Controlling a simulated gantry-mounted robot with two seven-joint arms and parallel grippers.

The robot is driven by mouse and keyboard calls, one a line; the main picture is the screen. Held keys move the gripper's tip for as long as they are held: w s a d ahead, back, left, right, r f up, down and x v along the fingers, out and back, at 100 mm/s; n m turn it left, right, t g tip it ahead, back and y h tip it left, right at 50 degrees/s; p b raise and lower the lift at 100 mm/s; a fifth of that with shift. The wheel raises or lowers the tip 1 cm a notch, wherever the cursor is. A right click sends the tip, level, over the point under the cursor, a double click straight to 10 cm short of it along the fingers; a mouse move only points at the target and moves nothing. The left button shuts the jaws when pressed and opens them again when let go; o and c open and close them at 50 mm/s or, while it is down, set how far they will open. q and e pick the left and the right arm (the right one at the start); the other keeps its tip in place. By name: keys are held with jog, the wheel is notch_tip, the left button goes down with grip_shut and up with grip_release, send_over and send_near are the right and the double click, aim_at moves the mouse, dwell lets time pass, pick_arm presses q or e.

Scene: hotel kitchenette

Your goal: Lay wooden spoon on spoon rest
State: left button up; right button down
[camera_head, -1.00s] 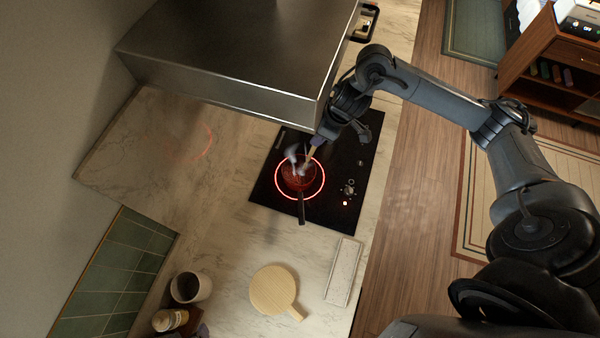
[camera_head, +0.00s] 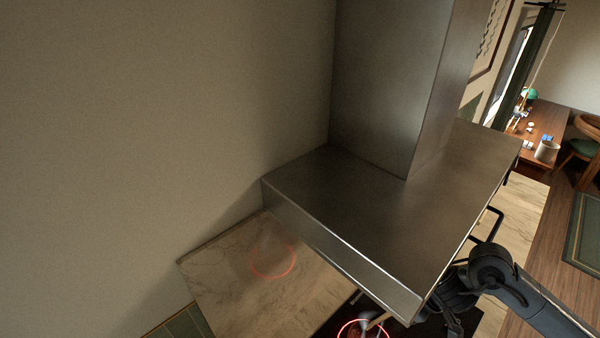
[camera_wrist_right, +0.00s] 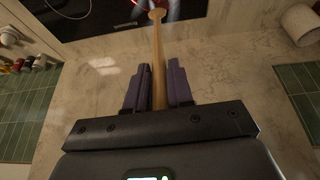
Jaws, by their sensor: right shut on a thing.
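The wooden spoon (camera_wrist_right: 158,62) is between the two purple fingers of my right gripper (camera_wrist_right: 158,85) in the right wrist view. The gripper is shut on its handle. The spoon points away from the gripper towards the black cooktop (camera_wrist_right: 110,18), and its far end shows near the top edge. In the head view my right wrist (camera_head: 465,285) is at the lower right, beside the range hood, and its fingers are not clear. The spoon rest cannot be made out in either view now. My left gripper is not in view.
The steel range hood (camera_head: 370,215) overhangs the cooktop, close to my right arm. A glowing red burner ring (camera_head: 362,328) shows at the bottom edge. Marble counter (camera_wrist_right: 225,75) is bare around the gripper in the wrist view. A pale roll-like object (camera_wrist_right: 300,23) stands at upper right.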

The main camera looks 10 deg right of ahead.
notch_tip(320, 180, down, 10)
jog(key=shift+s+d+g, duration=0.15)
jog(key=shift+d+g, duration=0.05)
jog(key=shift+g, duration=0.1)
dwell(0.3)
notch_tip(320, 180, up, 8)
jog(key=shift+s+d+f, duration=0.15)
jog(key=shift+s+d, duration=0.05)
jog(key=shift+s, duration=0.2)
dwell(0.6)
